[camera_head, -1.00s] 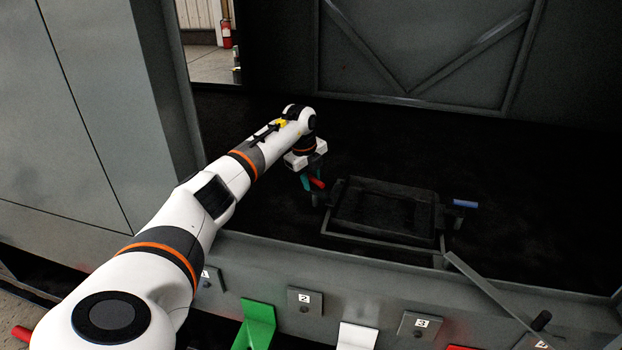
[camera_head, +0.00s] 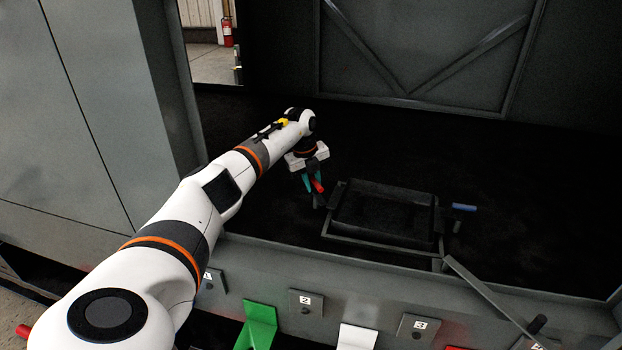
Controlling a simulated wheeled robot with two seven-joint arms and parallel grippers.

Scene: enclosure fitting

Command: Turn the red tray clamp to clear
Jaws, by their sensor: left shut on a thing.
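The red tray clamp (camera_head: 318,187) sits at the left side of the dark tray (camera_head: 385,212) inside the enclosure. Its red handle shows just right of the fingertips. My left gripper (camera_head: 313,185) reaches in from the left, pointing down, with teal fingers shut on the red handle. The lower part of the clamp is dark and hard to make out. My right gripper is not in the view.
A blue clamp handle (camera_head: 464,207) is at the tray's right side. A grey front ledge (camera_head: 262,258) runs below the tray, with numbered plates and a green bracket (camera_head: 258,325) under it. A grey bar (camera_head: 490,297) slants at the lower right. The floor behind the tray is clear.

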